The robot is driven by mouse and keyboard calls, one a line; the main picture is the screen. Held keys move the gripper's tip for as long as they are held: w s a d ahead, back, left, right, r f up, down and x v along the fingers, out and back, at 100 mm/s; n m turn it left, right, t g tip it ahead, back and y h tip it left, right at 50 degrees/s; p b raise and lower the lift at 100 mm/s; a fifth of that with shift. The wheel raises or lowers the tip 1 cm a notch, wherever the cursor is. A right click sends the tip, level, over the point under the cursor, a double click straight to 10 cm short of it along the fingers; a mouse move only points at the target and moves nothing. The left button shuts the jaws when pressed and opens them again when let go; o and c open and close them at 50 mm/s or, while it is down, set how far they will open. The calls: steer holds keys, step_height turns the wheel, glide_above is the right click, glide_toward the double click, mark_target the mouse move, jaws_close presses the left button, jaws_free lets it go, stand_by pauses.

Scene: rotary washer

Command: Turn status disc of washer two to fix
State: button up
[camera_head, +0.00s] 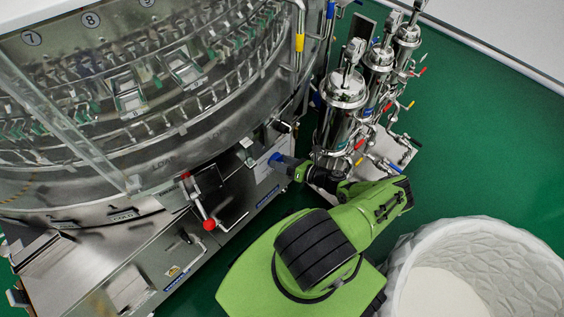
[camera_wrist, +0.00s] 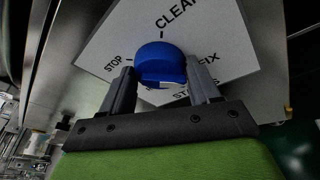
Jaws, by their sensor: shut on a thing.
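The status disc's blue knob (camera_wrist: 160,62) sits on a white square plate (camera_wrist: 105,48) in the wrist view. The plate carries the labels CLEAN at the top, STOP at the left and FIX at the right, plus a label at the bottom that my gripper partly hides. My gripper (camera_wrist: 163,80) is shut on the knob, one finger on each side. A small white patch shows on the knob's lower edge; I cannot tell which label the knob points to. In the head view, the knob (camera_head: 275,158) and my gripper (camera_head: 290,167) are at the washer's (camera_head: 130,130) front panel.
A red-tipped lever (camera_head: 208,223) sticks out of the washer's front, left of the knob. Steel canisters with valves (camera_head: 345,90) stand behind my arm. A large white textured tub (camera_head: 480,265) stands at the right, close to my arm. Green floor is free at the upper right.

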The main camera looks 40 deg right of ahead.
stand_by(0.5)
steer(key=o, duration=0.8)
steer(key=shift+c, duration=0.2)
steer(key=p+v, duration=0.2)
steer(key=v, duration=1.3)
steer(key=shift+s, duration=0.35)
